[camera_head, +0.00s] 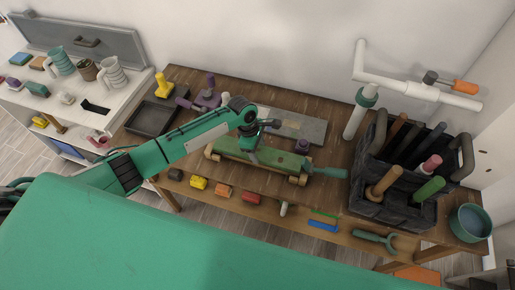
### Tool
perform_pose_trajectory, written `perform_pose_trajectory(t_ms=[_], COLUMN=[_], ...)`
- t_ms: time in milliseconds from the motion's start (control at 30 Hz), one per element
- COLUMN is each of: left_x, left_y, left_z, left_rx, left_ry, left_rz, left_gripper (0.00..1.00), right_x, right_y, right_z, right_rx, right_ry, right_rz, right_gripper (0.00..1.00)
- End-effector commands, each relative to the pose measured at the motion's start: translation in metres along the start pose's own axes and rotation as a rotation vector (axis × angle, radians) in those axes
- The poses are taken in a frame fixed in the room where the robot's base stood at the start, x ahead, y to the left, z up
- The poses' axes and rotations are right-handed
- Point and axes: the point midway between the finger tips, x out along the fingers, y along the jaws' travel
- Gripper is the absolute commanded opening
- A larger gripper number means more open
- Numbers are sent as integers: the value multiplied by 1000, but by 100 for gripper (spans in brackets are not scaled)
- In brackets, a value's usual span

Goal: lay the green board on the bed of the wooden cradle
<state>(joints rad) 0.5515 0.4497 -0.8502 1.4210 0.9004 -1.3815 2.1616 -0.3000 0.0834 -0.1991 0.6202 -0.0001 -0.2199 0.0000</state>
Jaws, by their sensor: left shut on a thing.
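The green board (278,158) lies lengthwise over the wooden cradle (213,147) in the middle of the workbench. The cradle's pale wooden parts show at the board's left end and under its right end. My left gripper (253,156) reaches in from the left above the board and is shut on it, near its middle. The fingertips are small and partly hidden by the wrist. I cannot tell whether the board rests fully on the bed or is just above it. My right gripper is not in view.
A grey slab (300,126) lies behind the cradle. A purple-knobbed tool (303,146) and a green handle (326,172) are at the board's right end. A dark tool caddy (400,205) stands at right. A black tray (152,118) and coloured blocks (199,182) are at left and in front.

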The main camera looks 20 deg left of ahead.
Motion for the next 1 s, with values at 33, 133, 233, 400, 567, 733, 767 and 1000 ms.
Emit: perform_pose_trajectory(t_ms=[33, 133, 233, 400, 567, 733, 767, 1000], left_x=[0, 1, 3, 6, 9, 13, 13, 18], left_y=[0, 0, 0, 0, 1, 0, 0, 0], left_z=[0, 0, 0, -1, -2, -3, -3, -4], left_rx=[0, 0, 0, 0, 0, 0, 0, 0], left_ry=[0, -1, -1, -1, -1, 0, 0, -1], left_rz=[1, 1, 1, 1, 1, 1, 1, 0], left_gripper=[29, 29, 29, 29, 29, 29, 29, 29], right_x=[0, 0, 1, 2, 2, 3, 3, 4], right_y=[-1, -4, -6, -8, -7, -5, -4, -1], right_z=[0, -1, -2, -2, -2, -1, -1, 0], right_rx=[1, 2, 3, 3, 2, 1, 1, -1], right_ry=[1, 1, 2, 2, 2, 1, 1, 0], right_rz=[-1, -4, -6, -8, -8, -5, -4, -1], right_gripper=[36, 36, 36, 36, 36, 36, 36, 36])
